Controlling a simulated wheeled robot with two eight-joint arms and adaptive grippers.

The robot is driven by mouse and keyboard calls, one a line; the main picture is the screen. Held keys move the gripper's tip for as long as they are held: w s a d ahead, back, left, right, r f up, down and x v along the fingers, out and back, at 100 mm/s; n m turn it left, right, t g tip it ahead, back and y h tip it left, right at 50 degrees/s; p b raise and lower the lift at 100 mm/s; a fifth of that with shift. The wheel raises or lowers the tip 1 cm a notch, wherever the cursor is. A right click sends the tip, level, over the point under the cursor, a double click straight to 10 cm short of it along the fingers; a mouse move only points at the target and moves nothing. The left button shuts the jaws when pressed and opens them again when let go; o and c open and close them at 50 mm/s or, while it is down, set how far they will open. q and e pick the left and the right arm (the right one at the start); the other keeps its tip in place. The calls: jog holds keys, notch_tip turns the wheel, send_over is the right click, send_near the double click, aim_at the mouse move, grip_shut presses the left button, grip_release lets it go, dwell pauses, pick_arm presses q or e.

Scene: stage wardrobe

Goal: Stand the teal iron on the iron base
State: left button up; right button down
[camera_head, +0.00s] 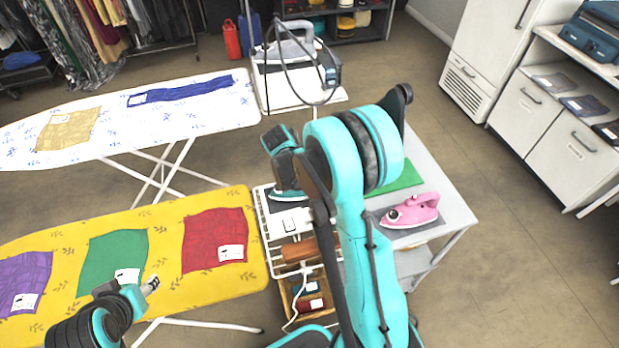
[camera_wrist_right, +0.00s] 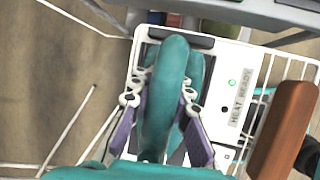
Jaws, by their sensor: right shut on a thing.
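The teal iron (camera_head: 289,195) shows partly in the head view, below my right wrist and over the far part of the white iron base (camera_head: 283,221). In the wrist view the pads of my right gripper (camera_wrist_right: 161,104) close on both sides of the teal iron's handle (camera_wrist_right: 167,75). The iron base (camera_wrist_right: 228,112), with a "HEAT READY" label, lies under and right of it. I cannot tell whether the iron touches the base. My left gripper (camera_head: 151,284) is over the yellow ironing board; its jaw opening is too small to read.
A white wire rack (camera_head: 262,222) surrounds the base, with a brown wooden piece (camera_head: 298,249) in front. A pink iron (camera_head: 411,211) sits on the grey table (camera_head: 446,229) to the right. The yellow ironing board (camera_head: 168,230) with cloths is at the left.

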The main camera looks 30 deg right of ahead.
jog(key=shift+f, duration=0.55)
jog(key=shift+f, duration=0.1)
jog(key=c, duration=1.4)
grip_release()
